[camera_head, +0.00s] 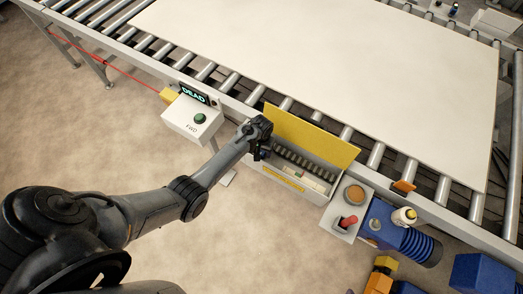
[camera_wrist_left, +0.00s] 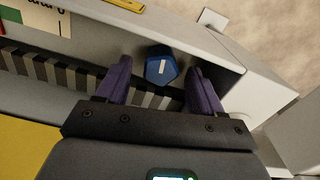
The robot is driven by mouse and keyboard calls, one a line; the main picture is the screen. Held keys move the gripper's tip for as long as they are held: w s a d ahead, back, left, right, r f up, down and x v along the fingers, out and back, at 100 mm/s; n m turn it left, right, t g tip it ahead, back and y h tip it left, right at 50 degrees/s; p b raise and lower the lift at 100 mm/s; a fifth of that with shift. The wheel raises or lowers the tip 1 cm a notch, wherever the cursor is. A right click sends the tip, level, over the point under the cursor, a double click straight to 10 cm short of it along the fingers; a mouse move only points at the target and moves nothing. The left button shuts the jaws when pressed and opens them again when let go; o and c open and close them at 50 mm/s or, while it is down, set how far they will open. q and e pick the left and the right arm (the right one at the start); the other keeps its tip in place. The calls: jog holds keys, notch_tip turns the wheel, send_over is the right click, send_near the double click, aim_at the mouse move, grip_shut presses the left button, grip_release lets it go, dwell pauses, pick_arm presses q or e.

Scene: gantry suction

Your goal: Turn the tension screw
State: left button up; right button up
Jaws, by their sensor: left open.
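A blue six-sided screw head (camera_wrist_left: 160,66), which looks like the tension screw, sits inside a grey open-topped box near its end wall in the left wrist view. My left gripper (camera_wrist_left: 158,72) is open, with one purple finger on each side of the blue head. Whether the fingers touch it is unclear, but a gap shows on both sides. In the head view my left gripper (camera_head: 262,150) is at the left end of the box (camera_head: 290,184), and the screw is hidden there. My right gripper is not in view.
The yellow lid (camera_head: 310,135) stands open behind the box. A dark ribbed belt (camera_wrist_left: 70,72) runs inside. A "FWD" button box (camera_head: 192,121) and a "DEAD" display (camera_head: 195,94) are to the left; a red-knob panel (camera_head: 347,210) is to the right. A conveyor carries a large pale sheet (camera_head: 330,60).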

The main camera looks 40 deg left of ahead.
aim_at(262, 152)
pick_arm(q)
notch_tip(262, 152, up, 8)
jog(key=shift+r+p, duration=0.15)
jog(key=shift+p, duration=0.7)
jog(key=shift+r, duration=0.8)
jog(key=shift+s, duration=0.1)
jog(key=s+d+r+m+t, duration=0.1)
jog(key=s+d+r+m, duration=0.15)
jog(key=s+r, duration=0.4)
jog(key=s+d+r+m+t, duration=0.1)
jog(key=s+d+r+m, duration=0.2)
jog(key=s, duration=0.7)
jog(key=s+d+r+m+t, duration=0.1)
jog(key=s+d+r+t, duration=0.1)
jog(key=s+d+r, duration=0.45)
notch_tip(262, 152, up, 16)
jog(key=a+p, duration=0.1)
jog(key=p, duration=1.7)
jog(key=shift+s+a+r+p, duration=0.2)
jog(key=shift+s+a+p, duration=0.1)
jog(key=shift+a, duration=0.1)
jog(key=shift+n, duration=0.25)
